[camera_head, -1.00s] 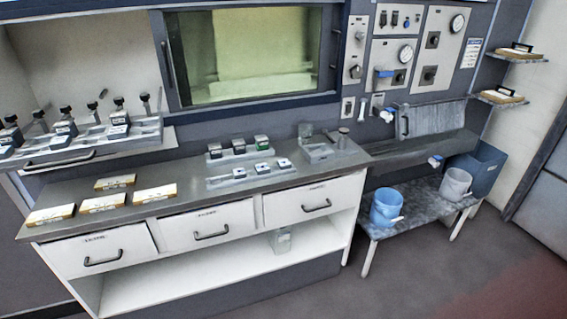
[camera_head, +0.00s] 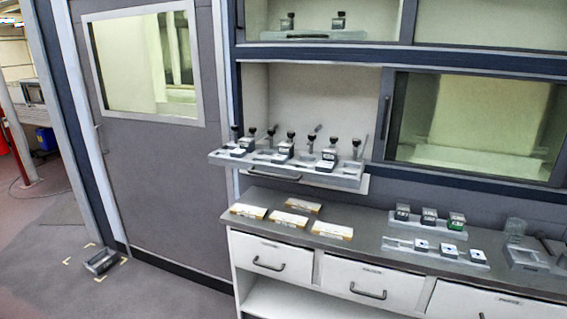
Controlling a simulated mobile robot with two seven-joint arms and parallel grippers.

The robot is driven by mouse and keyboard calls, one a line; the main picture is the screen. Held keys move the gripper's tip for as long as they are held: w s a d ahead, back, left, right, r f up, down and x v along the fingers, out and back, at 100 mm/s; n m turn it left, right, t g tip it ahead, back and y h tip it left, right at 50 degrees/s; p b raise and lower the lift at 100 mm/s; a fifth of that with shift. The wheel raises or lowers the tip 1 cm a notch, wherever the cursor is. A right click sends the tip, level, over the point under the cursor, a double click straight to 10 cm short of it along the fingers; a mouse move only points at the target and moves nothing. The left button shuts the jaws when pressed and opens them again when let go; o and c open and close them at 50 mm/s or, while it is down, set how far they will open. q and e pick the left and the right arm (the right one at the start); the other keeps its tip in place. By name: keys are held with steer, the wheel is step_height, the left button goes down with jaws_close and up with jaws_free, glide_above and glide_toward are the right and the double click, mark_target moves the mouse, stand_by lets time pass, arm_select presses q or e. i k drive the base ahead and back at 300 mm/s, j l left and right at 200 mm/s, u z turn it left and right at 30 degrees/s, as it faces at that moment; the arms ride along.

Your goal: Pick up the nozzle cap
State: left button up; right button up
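I cannot pick out a nozzle cap for certain in the head view. Small black-topped bottles and upright pieces stand in a grey tray (camera_head: 300,170) on the pull-out shelf above the counter. Any of the small parts there is too small to name surely. Two similar dark bottles (camera_head: 338,21) stand on a grey tray in the upper cabinet. Neither of my grippers shows in the view.
The counter (camera_head: 372,240) carries flat yellow-edged boxes (camera_head: 289,219) and a rack with small dark and green-topped blocks (camera_head: 428,216). Drawers below are shut. A grey door (camera_head: 160,190) stands left. A small grey tray (camera_head: 101,261) lies on the floor inside corner marks. Floor at left is mostly clear.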

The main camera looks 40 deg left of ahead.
mark_target(279, 159)
steer(key=j+u, duration=0.1)
steer(key=j, duration=0.4)
steer(key=i+j+u, duration=0.1)
steer(key=j, duration=0.35)
steer(key=i+j+u, duration=0.1)
steer(key=j, duration=0.4)
